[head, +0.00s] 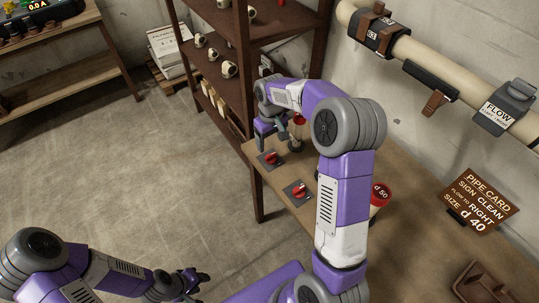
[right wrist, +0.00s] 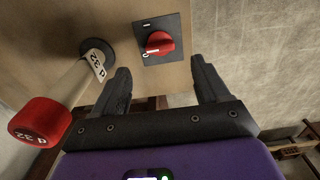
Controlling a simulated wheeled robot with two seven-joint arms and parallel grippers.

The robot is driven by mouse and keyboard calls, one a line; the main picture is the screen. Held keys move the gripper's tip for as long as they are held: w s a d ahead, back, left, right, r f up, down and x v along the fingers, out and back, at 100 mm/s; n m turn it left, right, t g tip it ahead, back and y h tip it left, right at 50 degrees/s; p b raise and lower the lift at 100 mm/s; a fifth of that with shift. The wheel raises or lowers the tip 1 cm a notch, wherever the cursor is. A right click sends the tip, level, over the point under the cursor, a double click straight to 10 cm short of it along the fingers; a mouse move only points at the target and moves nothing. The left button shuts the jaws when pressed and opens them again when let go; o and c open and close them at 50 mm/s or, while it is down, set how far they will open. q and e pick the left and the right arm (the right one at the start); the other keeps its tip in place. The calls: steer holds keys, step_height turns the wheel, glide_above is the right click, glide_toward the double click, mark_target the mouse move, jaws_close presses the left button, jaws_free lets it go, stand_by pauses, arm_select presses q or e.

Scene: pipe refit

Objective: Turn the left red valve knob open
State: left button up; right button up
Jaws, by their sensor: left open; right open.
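The left red valve knob (head: 269,158) sits on a dark square plate near the far left end of the wooden table. It also shows in the right wrist view (right wrist: 160,42), just beyond my fingertips, its white-marked end toward the lower left. A second red knob (head: 298,191) sits on a similar plate nearer the front. My right gripper (head: 272,135) hangs over the table close to the left knob. In the right wrist view its fingers (right wrist: 162,78) are open and apart from the knob, with nothing between them. My left gripper (head: 190,283) is open and empty, low over the floor.
A red-capped d 32 piece (right wrist: 42,121) stands beside the knob, close to one finger. A red d 50 piece (head: 381,192) and a brown pipe card (head: 483,202) are farther right. A shelf (head: 215,75) stands behind the table; the floor (head: 130,170) is clear.

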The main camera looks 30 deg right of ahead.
mark_target(271, 155)
step_height(271, 155, down, 7)
steer(key=shift+f+b, duration=0.1)
steer(key=shift+b, duration=1.05)
steer(key=c, duration=1.1)
steer(key=shift+o, duration=0.2)
